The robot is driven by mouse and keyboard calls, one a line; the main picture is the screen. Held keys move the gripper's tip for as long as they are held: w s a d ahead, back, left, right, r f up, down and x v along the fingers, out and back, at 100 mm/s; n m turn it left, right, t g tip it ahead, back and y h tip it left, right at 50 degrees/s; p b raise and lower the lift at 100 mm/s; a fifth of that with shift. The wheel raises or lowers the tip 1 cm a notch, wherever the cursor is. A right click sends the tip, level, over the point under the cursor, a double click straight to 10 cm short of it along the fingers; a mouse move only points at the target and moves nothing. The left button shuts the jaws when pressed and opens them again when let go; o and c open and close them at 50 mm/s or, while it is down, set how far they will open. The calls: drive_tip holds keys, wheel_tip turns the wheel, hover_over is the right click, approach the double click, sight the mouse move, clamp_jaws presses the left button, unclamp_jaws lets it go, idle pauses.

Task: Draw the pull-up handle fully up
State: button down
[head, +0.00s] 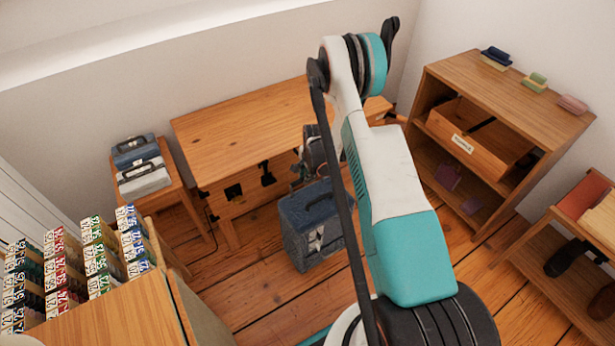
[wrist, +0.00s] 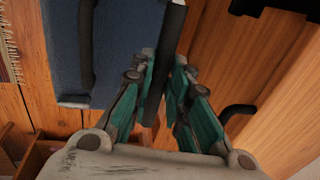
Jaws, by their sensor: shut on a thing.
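A blue suitcase (head: 303,228) stands upright on the floor in front of the wooden desk, with a dark carry handle on its top. In the wrist view the suitcase (wrist: 62,50) fills the left side, its dark carry handle (wrist: 87,45) lying along it. My gripper (head: 315,150) is above the suitcase, partly hidden by my arm in the head view. In the wrist view my gripper (wrist: 163,68) is shut on a dark straight bar (wrist: 172,30), which appears to be the pull-up handle. How far it is drawn out cannot be told.
The desk (head: 240,125) stands close behind the suitcase, with black fittings on its front. A shelf unit (head: 500,85) with a pulled-out drawer (head: 465,135) is at the right. A small stand with cases (head: 145,175) is at the left. Floor is open around the suitcase's front.

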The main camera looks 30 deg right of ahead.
drive_tip(key=shift+r+p, duration=0.45)
drive_tip(key=shift+r, duration=1.2)
wheel_tip(320, 180, up, 12)
drive_tip(key=p, duration=0.5)
idle(2.9)
drive_tip(key=c, duration=1.5)
unclamp_jaws()
drive_tip(key=shift+c, duration=0.2)
wheel_tip(320, 180, up, 12)
drive_tip(key=s, duration=0.2)
drive_tip(key=shift+s+f, duration=0.15)
